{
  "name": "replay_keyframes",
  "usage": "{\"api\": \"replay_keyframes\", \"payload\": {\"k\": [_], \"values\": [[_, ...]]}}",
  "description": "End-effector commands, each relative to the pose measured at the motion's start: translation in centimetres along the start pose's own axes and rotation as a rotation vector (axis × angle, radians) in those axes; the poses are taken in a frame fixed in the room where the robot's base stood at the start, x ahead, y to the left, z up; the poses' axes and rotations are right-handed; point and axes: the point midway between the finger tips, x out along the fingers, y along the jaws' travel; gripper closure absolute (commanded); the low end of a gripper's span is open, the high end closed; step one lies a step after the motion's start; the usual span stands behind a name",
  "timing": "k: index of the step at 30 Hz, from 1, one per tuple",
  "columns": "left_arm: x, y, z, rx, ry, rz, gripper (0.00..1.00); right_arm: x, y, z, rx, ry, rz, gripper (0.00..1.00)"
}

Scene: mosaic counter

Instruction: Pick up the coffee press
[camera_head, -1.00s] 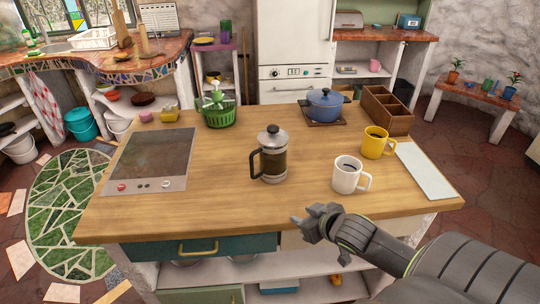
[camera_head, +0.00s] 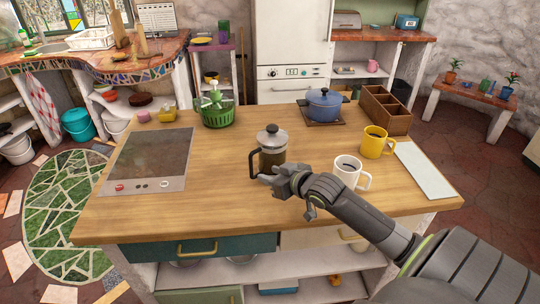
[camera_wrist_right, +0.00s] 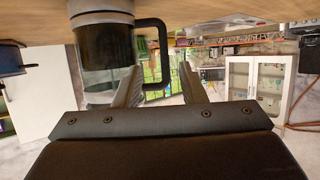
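The coffee press (camera_head: 271,146) stands upright on the wooden counter, with a metal lid, dark coffee inside and a black handle on its left side. My right gripper (camera_head: 268,181) is at the near side of the press, low over the counter, and covers its lower part. In the right wrist view the press (camera_wrist_right: 107,50) appears upside down at upper left. Its black handle (camera_wrist_right: 166,50) shows between the two spread fingers of my right gripper (camera_wrist_right: 160,78). The fingers are open; I cannot tell whether they touch the press. My left gripper is not in view.
A white mug (camera_head: 346,172) stands right of the press, close to my right forearm. A yellow mug (camera_head: 374,143), blue pot (camera_head: 325,106), wooden box (camera_head: 387,110) and white board (camera_head: 425,170) are farther right. The counter's front left is clear.

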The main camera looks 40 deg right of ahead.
Motion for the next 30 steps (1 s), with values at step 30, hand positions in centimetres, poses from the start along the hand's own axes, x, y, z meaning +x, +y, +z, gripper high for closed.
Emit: {"api": "replay_keyframes", "payload": {"k": [30], "values": [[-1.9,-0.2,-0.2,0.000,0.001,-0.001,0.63,9.2,-0.6,-1.3,-0.002,-0.001,0.001,0.63]]}}
